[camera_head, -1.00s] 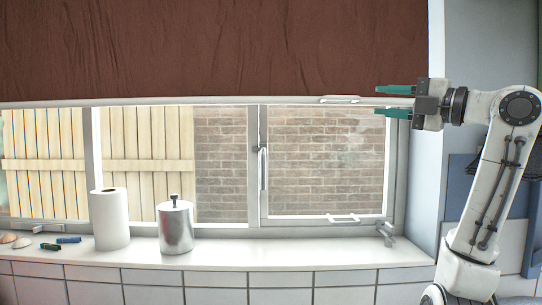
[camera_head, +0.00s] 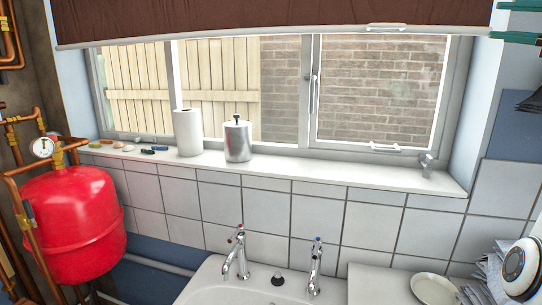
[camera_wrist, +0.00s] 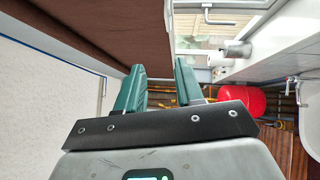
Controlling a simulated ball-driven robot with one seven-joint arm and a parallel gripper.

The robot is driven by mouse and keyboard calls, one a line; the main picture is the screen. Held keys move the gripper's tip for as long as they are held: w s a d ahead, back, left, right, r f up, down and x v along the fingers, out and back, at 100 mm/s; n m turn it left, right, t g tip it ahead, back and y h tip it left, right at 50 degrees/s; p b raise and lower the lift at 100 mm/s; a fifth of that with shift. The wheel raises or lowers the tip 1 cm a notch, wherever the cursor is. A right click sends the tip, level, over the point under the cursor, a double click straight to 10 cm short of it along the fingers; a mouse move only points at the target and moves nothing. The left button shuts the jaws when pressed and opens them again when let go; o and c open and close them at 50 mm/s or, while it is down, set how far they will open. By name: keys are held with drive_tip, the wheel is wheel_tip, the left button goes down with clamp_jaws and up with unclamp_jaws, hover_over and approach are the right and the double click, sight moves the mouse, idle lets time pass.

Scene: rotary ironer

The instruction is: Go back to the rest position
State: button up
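My gripper (camera_head: 514,21) is at the top right edge of the head view, where its two green fingers point left with a gap between them. In the wrist view my gripper (camera_wrist: 161,78) also shows its green fingers apart, with nothing between them. The rest of my arm is mostly out of the head view. The brown blind (camera_head: 260,18) covers the top of the window. Its pale bottom bar (camera_head: 230,31) with a small handle lies to the left of my fingers, apart from them.
The window sill (camera_head: 310,171) holds a paper roll (camera_head: 188,133), a metal canister (camera_head: 238,141) and small items. A sink with two taps (camera_head: 238,255) is below. A red tank (camera_head: 75,222) with copper pipes stands at left; a plate (camera_head: 434,290) is at lower right.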

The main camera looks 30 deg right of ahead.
drive_tip(key=w+a+f+m+g, duration=0.2)
drive_tip(key=w+f+m, duration=0.3)
drive_tip(key=f, duration=0.6)
drive_tip(key=w+a+f+m+g, duration=0.1)
drive_tip(key=w+a+f+m, duration=0.1)
drive_tip(key=w+f, duration=0.7)
drive_tip(key=a+f+m+g+y, duration=0.1)
drive_tip(key=a+f+m+g, duration=0.1)
drive_tip(key=a+f, duration=0.5)
drive_tip(key=w+a+f+m+g, duration=0.1)
drive_tip(key=a+f+m, duration=0.15)
drive_tip(key=f, duration=0.85)
drive_tip(key=a+f+m+g+y, duration=0.1)
drive_tip(key=a+f+m+g, duration=0.1)
drive_tip(key=a+f, duration=0.45)
drive_tip(key=s+a+f+m+g, duration=0.2)
drive_tip(key=s+a+f, duration=0.35)
drive_tip(key=f, duration=0.45)
drive_tip(key=s+a+f+m+g, duration=0.25)
drive_tip(key=s+a+f, duration=0.35)
drive_tip(key=f, duration=0.4)
drive_tip(key=s+a+f+g, duration=0.1)
drive_tip(key=s+f+g, duration=0.2)
drive_tip(key=s, duration=0.5)
drive_tip(key=s+f+m+g+h, duration=0.1)
drive_tip(key=s+f+g, duration=0.2)
drive_tip(key=s+f, duration=0.3)
drive_tip(key=shift+s+a+f+m, duration=0.3)
drive_tip(key=shift+s+a, duration=0.1)
drive_tip(key=shift+s, duration=0.8)
